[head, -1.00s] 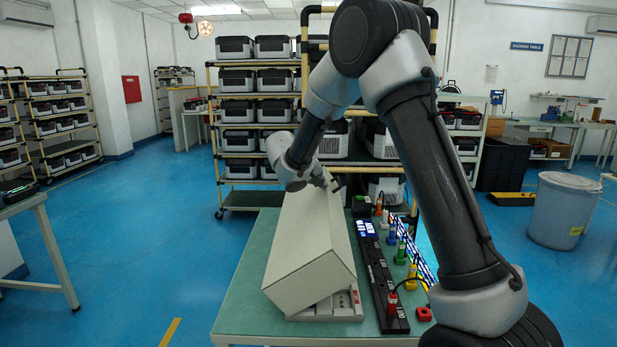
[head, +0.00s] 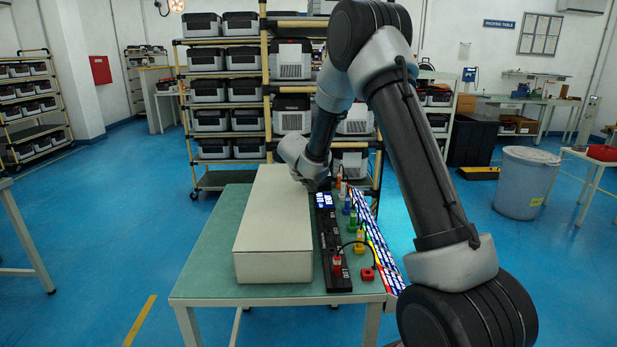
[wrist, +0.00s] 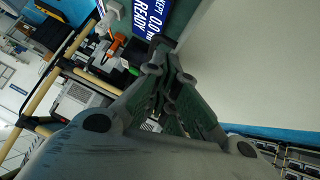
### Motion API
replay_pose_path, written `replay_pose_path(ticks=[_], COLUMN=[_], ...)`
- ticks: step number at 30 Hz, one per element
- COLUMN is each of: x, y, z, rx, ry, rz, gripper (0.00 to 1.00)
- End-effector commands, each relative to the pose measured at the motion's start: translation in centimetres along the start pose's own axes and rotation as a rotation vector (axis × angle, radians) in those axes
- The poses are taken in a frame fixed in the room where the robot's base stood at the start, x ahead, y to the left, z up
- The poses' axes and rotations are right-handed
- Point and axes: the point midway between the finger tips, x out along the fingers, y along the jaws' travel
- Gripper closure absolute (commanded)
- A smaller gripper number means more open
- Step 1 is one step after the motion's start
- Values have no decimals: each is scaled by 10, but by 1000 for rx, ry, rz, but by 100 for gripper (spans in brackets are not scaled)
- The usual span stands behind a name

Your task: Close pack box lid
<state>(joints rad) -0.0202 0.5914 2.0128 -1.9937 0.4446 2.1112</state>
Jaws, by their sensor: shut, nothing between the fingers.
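The pack box lid (head: 272,215) is a long pale grey-beige cover. My gripper (wrist: 178,78) is shut and empty beside the lid. In the head view my gripper (head: 312,183) is at the far right side of the lid, partly hidden by my arm. I cannot tell whether it touches the lid.
A black power strip (head: 333,250) with a small display runs along the lid's right side. Coloured plugs and a red block (head: 367,274) stand right of it. A loaded rack (head: 230,110) stands behind the table (head: 205,250). Open blue floor lies to the left.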

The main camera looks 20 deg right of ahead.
Motion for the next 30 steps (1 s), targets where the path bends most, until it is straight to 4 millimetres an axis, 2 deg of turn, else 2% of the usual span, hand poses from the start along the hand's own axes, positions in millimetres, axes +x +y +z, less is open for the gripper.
replay_pose_path(ticks=[15,20,25,30], x=[4,-2,-23,-67], y=[0,3,15,21], z=[6,-4,-33,-32], rx=[-2,1,4,0], ry=[-9,-6,4,5], rz=[2,2,1,0], gripper=[100,100,100,100])
